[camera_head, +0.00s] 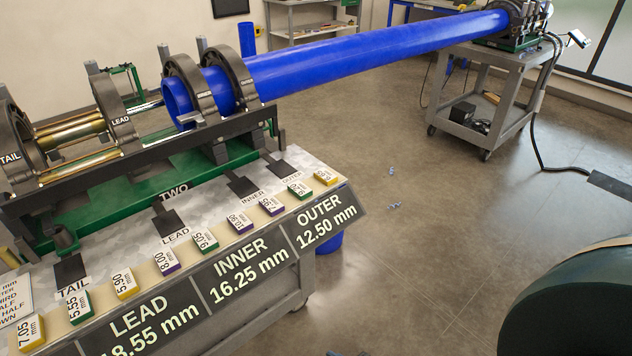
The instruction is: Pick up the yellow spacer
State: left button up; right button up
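Three yellow spacers with white number labels sit in a row of small blocks along the front ledge of the cart. One yellow spacer (31,334), labelled 7.05, is at the near left end. Another yellow spacer (125,285), whose label seems to read 5.50, lies between a green and a purple block. The third yellow spacer (326,177) is at the far right end, above the OUTER sign; its number is too small to read. Neither of my grippers is in view.
Green spacers (205,241) and purple spacers (167,262) share the ledge (187,269). Behind them stands a clamp frame (150,157) holding a long blue pipe (380,48) that runs to a grey cart (467,128). A large dark green rounded thing (575,300) fills the lower right.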

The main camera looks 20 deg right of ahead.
aim_at(324, 175)
jog(key=l+u, duration=0.15)
jog(key=u, duration=0.5)
jog(key=l+u, duration=0.25)
jog(key=k+l+u, duration=0.2)
jog(key=l, duration=0.2)
jog(key=k+l+u, duration=0.1)
jog(key=l+u, duration=0.15)
jog(key=k+l, duration=0.15)
jog(key=l, duration=0.2)
jog(key=k+l+u, duration=0.15)
jog(key=l, duration=0.25)
jog(key=k+l, duration=0.2)
jog(key=l, duration=0.15)
